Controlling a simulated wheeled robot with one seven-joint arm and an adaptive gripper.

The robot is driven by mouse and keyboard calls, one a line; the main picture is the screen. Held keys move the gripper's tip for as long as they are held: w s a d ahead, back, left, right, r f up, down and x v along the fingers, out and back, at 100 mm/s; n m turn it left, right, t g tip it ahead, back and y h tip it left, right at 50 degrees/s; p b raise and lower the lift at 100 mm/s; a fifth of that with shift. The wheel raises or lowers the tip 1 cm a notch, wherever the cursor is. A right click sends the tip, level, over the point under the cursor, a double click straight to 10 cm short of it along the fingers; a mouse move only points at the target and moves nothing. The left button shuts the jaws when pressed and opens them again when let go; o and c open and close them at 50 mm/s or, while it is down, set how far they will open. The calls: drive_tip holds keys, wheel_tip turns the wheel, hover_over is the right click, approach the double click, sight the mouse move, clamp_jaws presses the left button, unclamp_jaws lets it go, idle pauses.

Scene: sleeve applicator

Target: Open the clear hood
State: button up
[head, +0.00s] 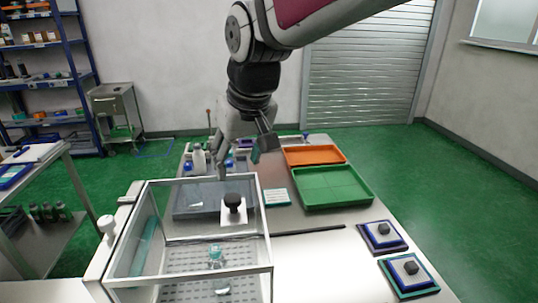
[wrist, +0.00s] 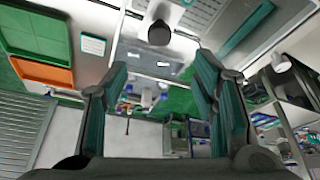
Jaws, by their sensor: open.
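The clear hood (head: 187,180) is a see-through box with a pale frame at the lower left of the head view. It looks shut over a perforated bed (head: 180,262) with a small teal-topped piece (head: 215,252) on it. A black knob on a white plate (head: 233,203) shows at the hood's top area; I cannot tell whether it is fixed to the hood. The knob also shows at the top of the wrist view (wrist: 160,33). My gripper (head: 240,163) is open and empty, above and beyond the knob, apart from it. Its teal-padded fingers frame the wrist view (wrist: 162,70).
An orange tray (head: 315,154) and a green tray (head: 331,187) lie right of the hood, with a small label card (head: 277,197) between. Two black-knobbed blocks (head: 382,236) (head: 409,275) sit at the right. Bottles (head: 198,158) stand behind the hood. The front middle of the table is clear.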

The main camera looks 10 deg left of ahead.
sight(233, 197)
drive_tip(key=x, duration=1.3)
drive_tip(key=shift+p, duration=0.4)
drive_tip(key=shift+d, duration=0.1)
clamp_jaws()
